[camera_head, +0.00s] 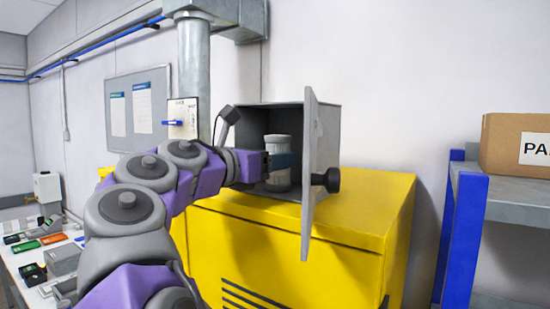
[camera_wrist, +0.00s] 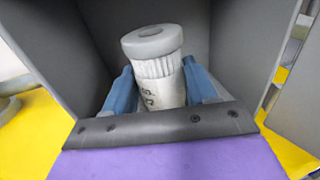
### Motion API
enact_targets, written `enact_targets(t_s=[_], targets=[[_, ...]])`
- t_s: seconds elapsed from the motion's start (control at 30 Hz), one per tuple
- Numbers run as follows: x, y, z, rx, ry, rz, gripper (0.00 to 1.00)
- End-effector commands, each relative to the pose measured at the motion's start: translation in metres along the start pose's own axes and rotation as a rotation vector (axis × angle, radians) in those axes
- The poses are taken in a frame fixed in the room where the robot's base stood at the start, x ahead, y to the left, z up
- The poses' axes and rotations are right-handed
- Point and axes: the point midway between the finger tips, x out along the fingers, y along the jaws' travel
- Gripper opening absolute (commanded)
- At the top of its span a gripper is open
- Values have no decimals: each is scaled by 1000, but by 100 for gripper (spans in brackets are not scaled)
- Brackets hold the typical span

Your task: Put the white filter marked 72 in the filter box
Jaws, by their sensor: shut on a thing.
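The white filter (camera_head: 277,152) is a pleated cylinder with a grey cap. It stands roughly upright inside the open grey filter box (camera_head: 325,125). In the wrist view the filter (camera_wrist: 160,70) sits between the two blue fingers of my gripper (camera_wrist: 162,92). Dark marks show on its side, but I cannot read them clearly. My gripper (camera_head: 283,162) is shut on the filter, inside the box opening. The box walls (camera_wrist: 235,45) surround it in the wrist view.
The box sits on a yellow cabinet (camera_head: 300,235). Its door (camera_head: 310,175), with a black knob (camera_head: 326,180), stands open towards me on the right. A shelf with blue posts (camera_head: 462,230) holds a cardboard box (camera_head: 515,145). A cluttered table (camera_head: 45,265) is at left.

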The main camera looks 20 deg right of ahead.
Motion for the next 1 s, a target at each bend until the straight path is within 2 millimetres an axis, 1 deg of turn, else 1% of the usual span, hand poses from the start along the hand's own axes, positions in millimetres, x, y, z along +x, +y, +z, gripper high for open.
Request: enact_targets(t_s=[0.1, 0.13, 0.27, 0.4, 0.77, 0.87, 1.0], targets=[[5, -3, 0, 1, 3, -2, 26], [6, -4, 0, 2, 5, -2, 59], [10, -6, -1, 3, 7, -4, 72], [6, -4, 0, 2, 4, -2, 85], [-8, -1, 0, 0, 0, -2, 86], [-18, -2, 1, 1, 1, -1, 86], [-44, -3, 2, 3, 1, 3, 86]])
